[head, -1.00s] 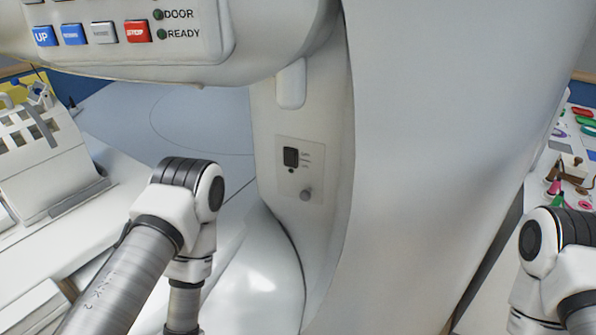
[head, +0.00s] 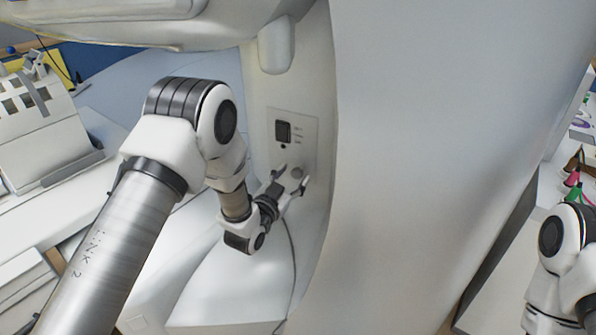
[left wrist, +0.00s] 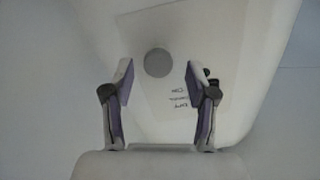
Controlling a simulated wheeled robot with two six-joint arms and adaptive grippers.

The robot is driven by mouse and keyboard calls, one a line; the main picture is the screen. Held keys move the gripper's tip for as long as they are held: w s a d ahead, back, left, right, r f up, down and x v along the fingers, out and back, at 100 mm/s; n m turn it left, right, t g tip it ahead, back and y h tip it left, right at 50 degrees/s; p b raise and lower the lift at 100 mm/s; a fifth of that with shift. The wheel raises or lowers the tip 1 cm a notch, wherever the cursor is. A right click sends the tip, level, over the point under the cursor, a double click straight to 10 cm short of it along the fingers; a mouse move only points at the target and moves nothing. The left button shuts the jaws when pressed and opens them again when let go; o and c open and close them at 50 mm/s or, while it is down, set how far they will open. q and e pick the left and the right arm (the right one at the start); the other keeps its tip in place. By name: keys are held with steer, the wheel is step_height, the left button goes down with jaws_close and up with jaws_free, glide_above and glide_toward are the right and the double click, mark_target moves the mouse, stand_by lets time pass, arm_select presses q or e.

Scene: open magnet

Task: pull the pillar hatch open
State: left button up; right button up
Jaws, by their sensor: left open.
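The pillar hatch (head: 309,130) is a pale rectangular panel on the inner face of the white pillar, and it looks closed. It carries a dark rectangular latch or display (head: 283,131) at upper left and a round grey knob (head: 298,173) low down. My left gripper (head: 292,178) is open at the knob, fingers pointing to the panel. In the left wrist view the knob (left wrist: 158,62) shows between and just beyond the fingertips (left wrist: 158,84), nearer the left finger. I cannot tell whether they touch. My right gripper is out of view; only part of that arm shows.
The large curved white housing (head: 430,150) stands right of the hatch. A rounded white block (head: 276,46) sticks out above the hatch. A white sloped unit (head: 45,130) stands at left. A side table with small coloured items (head: 573,178) is at far right.

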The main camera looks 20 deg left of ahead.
arm_select(q)
steer(key=w, duration=0.2)
steer(key=shift+w+d+f, duration=0.1)
steer(key=shift+w+d, duration=0.3)
steer(key=shift+s+a, duration=0.15)
steer(key=c, duration=1.1)
